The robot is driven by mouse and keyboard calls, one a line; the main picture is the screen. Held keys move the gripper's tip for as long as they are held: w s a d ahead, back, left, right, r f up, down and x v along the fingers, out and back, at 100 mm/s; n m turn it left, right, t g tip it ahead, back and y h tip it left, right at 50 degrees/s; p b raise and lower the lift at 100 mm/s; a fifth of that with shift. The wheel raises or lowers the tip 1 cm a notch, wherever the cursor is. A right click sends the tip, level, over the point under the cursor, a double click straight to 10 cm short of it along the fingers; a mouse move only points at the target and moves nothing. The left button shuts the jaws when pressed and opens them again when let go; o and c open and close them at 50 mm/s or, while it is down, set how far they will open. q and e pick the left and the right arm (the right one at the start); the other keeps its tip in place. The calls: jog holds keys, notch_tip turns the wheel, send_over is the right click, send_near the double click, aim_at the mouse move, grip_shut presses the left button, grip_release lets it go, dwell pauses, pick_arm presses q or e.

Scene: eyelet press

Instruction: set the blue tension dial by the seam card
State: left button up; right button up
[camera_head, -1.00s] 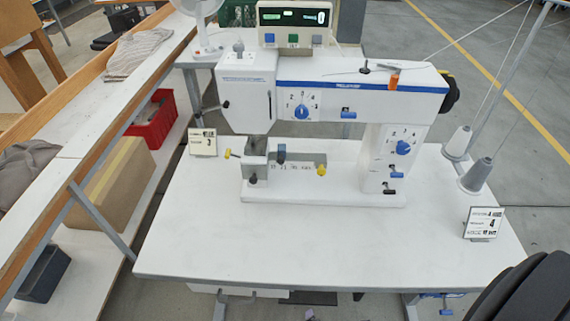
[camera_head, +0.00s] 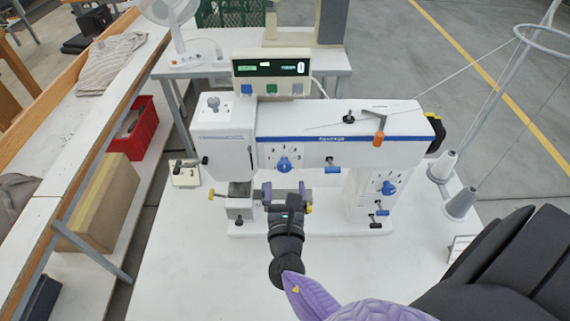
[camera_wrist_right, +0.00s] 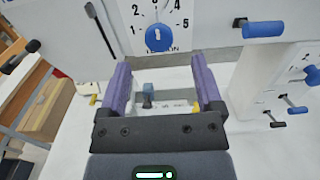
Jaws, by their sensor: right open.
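The blue tension dial (camera_head: 284,163) is on the front of the white sewing machine. It also shows in the right wrist view (camera_wrist_right: 158,37), on a white plate with numbers around it and its light pointer mark roughly upward. My right gripper (camera_head: 285,194) is open and empty. Its purple fingers (camera_wrist_right: 160,82) stand apart just below the dial, not touching it as far as I can see. A small card (camera_head: 185,173) stands left of the machine and another card (camera_head: 459,248) is at the right, partly hidden by my arm. I cannot read either card or tell which is the seam card.
A second blue dial (camera_head: 388,187) is on the machine's right column. A blue lever (camera_head: 332,166) sticks out right of the tension dial. Thread cones (camera_head: 461,203) stand at the right. A display box (camera_head: 271,70) is behind. The white table (camera_head: 190,250) is clear at front left.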

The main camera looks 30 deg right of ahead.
aim_at(285, 169)
jog(key=b+x, duration=0.1)
jog(key=x, duration=0.5)
jog(key=shift+a+f, duration=0.1)
jog(key=shift+a, duration=0.05)
grip_shut()
